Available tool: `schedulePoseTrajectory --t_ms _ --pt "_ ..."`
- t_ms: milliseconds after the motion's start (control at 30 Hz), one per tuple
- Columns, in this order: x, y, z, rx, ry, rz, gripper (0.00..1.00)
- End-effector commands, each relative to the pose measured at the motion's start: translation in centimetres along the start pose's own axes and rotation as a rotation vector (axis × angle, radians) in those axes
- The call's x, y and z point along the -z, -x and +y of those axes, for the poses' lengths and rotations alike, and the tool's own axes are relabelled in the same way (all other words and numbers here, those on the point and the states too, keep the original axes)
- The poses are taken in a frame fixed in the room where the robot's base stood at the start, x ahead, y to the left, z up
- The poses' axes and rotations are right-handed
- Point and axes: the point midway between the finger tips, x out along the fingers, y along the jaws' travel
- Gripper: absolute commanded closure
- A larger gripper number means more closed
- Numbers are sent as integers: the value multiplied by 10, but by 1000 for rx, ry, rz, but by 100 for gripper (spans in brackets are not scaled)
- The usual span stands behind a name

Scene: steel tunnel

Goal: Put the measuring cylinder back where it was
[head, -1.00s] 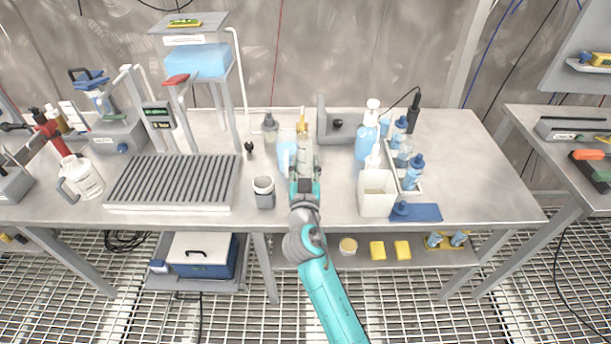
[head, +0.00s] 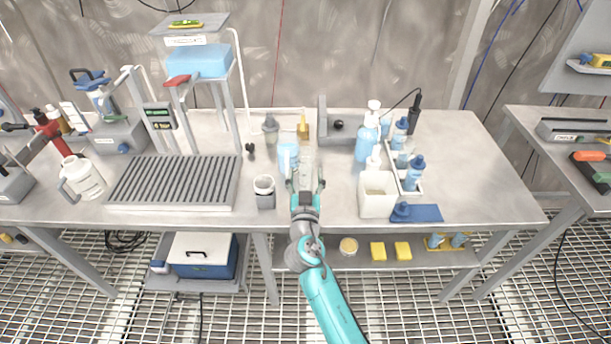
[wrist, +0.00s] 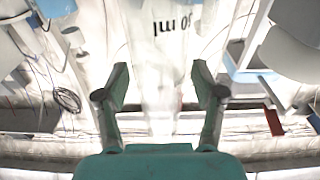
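The measuring cylinder (wrist: 168,70) is clear and faint, with dark "ml" lettering that looks upside down in the wrist view. It stands on the steel bench between my fingers, where it shows as a pale see-through shape (head: 306,172) in the head view. My gripper (head: 306,184) is open around it near the bench's front half. The wrist view shows my gripper (wrist: 160,90) with a finger on each side and visible gaps to the cylinder. The cylinder's base is hard to make out.
A light-blue container (head: 288,157) stands close on the left, with a grey-and-white cup (head: 264,191) nearer the front. A white box (head: 378,194) and a bottle rack (head: 409,180) stand to the right. A yellow-topped item (head: 303,127) is behind. The bench between gripper and white box is clear.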

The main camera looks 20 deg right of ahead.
Motion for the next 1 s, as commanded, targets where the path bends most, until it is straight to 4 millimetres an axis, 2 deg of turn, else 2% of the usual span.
schedulePoseTrajectory --t_ms 267,433,800,1000 --pt "3 1 0 1 -1 0 32" --pt "2 25 -1 3 1 -2 32" --pt "2 96 -1 4 1 -2 32" --pt "3 116 -1 2 0 -1 32"
